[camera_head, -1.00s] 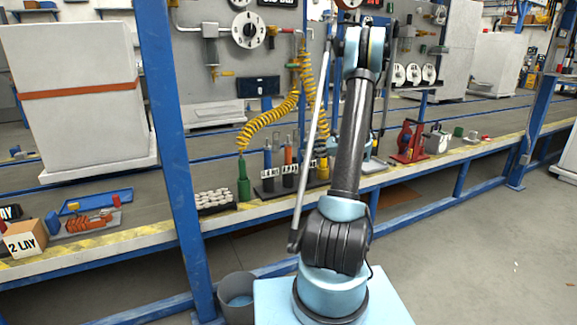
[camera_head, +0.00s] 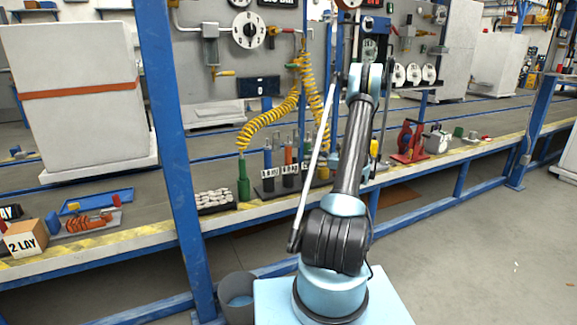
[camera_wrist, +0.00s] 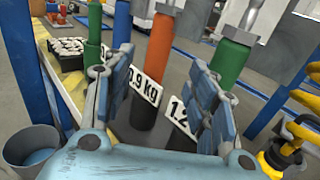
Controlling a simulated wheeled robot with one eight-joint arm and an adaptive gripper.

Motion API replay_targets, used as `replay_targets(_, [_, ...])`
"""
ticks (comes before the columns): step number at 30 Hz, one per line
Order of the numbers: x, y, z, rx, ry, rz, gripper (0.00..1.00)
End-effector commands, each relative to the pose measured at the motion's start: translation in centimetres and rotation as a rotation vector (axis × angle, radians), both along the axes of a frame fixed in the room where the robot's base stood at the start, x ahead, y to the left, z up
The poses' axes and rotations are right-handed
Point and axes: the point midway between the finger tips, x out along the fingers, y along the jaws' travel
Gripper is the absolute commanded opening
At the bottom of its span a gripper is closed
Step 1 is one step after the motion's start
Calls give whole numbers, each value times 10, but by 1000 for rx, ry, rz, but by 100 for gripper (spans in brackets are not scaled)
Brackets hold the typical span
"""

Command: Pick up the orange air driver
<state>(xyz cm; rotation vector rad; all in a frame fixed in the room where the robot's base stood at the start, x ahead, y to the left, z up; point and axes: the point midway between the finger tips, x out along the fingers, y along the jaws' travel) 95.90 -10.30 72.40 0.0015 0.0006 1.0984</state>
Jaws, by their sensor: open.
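The orange air driver (camera_head: 288,155) stands upright in a row of drivers on the workbench. In the wrist view the orange driver (camera_wrist: 160,42) has a dark lower body and stands beyond my gripper (camera_wrist: 163,66), between its two spread fingers. A "0.9 kg" label is in front of it. My gripper is open, with nothing held. A green driver (camera_wrist: 229,62) with a partly hidden "1.2" label stands behind the right finger. A blue driver (camera_wrist: 121,24) stands to the left of the orange one. In the head view my arm mostly hides the gripper.
A green bottle-like object (camera_head: 243,180) and a tray of small pale parts (camera_head: 214,199) stand left of the drivers. Yellow coiled hoses (camera_head: 270,120) hang above. A blue post (camera_head: 175,150) rises at the bench front. A grey bin (camera_head: 238,296) stands on the floor.

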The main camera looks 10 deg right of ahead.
Motion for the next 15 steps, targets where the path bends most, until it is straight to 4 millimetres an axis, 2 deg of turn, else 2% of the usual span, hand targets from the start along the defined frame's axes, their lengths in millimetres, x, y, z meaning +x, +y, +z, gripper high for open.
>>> replay_targets(1, [4,10,0,0,0,4,52])
replay_targets(7, [19,38,0,0,0,2,52])
replay_targets(15, [26,52,0,-1,0,0,52])
